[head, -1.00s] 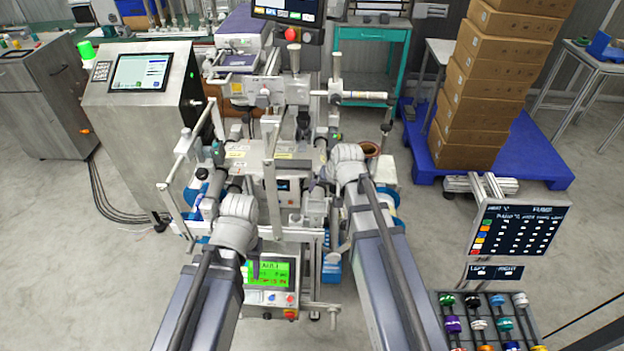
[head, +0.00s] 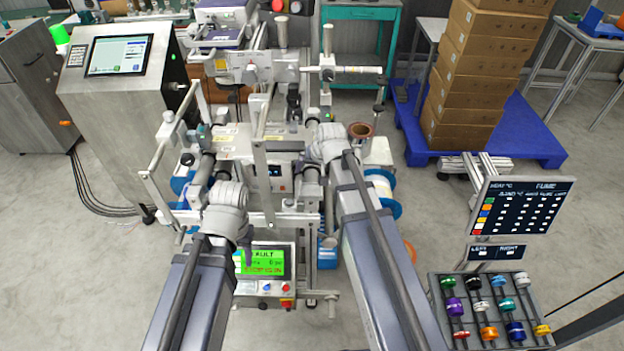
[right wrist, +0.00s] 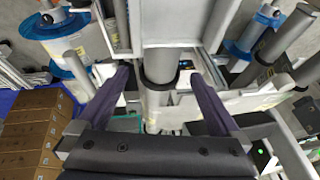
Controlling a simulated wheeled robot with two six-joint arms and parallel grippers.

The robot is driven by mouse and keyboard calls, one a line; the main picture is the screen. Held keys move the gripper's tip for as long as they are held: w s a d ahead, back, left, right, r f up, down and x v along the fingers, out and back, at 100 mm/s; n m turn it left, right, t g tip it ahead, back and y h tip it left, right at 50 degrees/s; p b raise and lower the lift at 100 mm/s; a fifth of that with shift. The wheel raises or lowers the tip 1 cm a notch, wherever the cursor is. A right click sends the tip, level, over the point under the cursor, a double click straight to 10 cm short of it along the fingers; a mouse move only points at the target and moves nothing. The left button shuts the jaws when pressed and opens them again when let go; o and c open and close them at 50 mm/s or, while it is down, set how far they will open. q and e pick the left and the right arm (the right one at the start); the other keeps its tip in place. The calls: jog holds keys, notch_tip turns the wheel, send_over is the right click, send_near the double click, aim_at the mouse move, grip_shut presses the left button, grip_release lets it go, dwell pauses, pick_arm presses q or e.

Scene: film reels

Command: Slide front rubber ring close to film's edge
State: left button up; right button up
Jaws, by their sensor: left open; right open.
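In the right wrist view a dark rubber ring (right wrist: 161,85) sits around a grey roller (right wrist: 158,66). My right gripper (right wrist: 158,76) is open, with one dark finger on each side of the roller and ring. I cannot tell whether either finger touches them. In the head view my right gripper's wrist covers this spot. My left arm ends low in front of the machine, with the left gripper (head: 246,250) by the green display; its fingertips are hardly visible. I cannot make out the film's edge clearly.
Blue-flanged reels (right wrist: 66,66) flank the roller. The machine's metal frame (head: 262,190) stands close around both arms. A control cabinet (head: 125,110) is at left, stacked boxes (head: 475,90) on a blue pallet at right. A rack of coloured rings (head: 495,308) stands at front right.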

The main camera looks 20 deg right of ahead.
jog(key=b+x, duration=0.1)
jog(key=x, duration=0.2)
jog(key=shift+b, duration=0.3)
pick_arm(q)
notch_tip(320, 180, down, 2)
jog(key=shift+f, duration=0.25)
pick_arm(e)
jog(key=shift+s, duration=0.1)
grip_shut()
